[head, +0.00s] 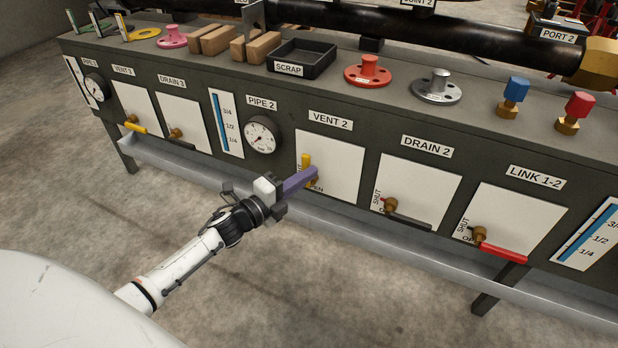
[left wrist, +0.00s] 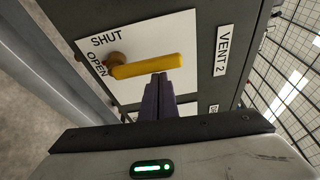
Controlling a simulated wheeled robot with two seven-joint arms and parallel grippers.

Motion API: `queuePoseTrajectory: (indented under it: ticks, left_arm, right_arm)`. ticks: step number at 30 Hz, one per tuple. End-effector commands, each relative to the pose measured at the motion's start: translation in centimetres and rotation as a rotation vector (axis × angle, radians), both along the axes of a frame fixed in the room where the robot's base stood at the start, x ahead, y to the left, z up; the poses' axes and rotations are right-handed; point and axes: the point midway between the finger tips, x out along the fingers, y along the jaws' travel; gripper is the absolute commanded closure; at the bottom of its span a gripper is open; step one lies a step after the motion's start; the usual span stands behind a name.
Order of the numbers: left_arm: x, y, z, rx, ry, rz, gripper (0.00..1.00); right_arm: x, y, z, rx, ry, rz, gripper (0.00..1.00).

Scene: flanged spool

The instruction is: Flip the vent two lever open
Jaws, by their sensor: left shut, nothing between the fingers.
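The vent two lever (head: 306,161) is yellow and sits on a brass pivot on the white VENT 2 panel (head: 340,165). It stands upright, beside the SHUT lettering, with OPEN lettered below the pivot. In the left wrist view the lever (left wrist: 148,66) points toward the VENT 2 label. My left gripper (head: 314,173) has purple fingers, shut and empty, just right of the lever and partly in front of the pivot. In the left wrist view the fingertips (left wrist: 159,78) meet the lever's edge near its free end; I cannot tell whether they touch. My right gripper is not in view.
The drain two lever (head: 408,220) and red link lever (head: 503,253) lie near horizontal to the right. A pressure gauge (head: 262,137) is left of the panel. A grey trough (head: 420,247) runs below.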

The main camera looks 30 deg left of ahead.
Motion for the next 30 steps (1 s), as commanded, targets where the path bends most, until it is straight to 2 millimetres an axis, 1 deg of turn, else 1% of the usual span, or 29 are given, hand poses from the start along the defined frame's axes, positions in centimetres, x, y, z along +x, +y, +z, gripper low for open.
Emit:
queuePoseTrajectory:
  ticks: [6, 19, 23, 26, 28, 29, 30]
  left_arm:
    - [0.0, 0.4, 0.1, 0.003, 0.000, 0.004, 1.00]
    - [0.1, 0.5, 0.1, 0.004, 0.000, 0.008, 1.00]
    - [0.1, -0.8, 0.2, 0.001, 0.000, 0.005, 1.00]
    - [0.2, -2.8, 0.2, -0.001, -0.001, 0.000, 1.00]
    - [0.3, -4.5, 0.2, -0.003, -0.001, -0.003, 1.00]
    - [-0.8, -3.7, 0.2, 0.002, 0.005, 0.000, 1.00]
    - [-1.9, -3.3, 0.2, 0.003, 0.005, 0.000, 1.00]
  right_arm:
    - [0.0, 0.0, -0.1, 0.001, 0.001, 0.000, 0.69]
    - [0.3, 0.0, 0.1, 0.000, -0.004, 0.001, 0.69]
    - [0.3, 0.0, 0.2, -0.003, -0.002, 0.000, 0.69]
    - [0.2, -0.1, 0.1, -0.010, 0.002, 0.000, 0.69]
    - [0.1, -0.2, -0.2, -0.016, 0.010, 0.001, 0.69]
    - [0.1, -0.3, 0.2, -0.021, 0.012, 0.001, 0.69]
    - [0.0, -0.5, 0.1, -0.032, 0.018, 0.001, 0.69]
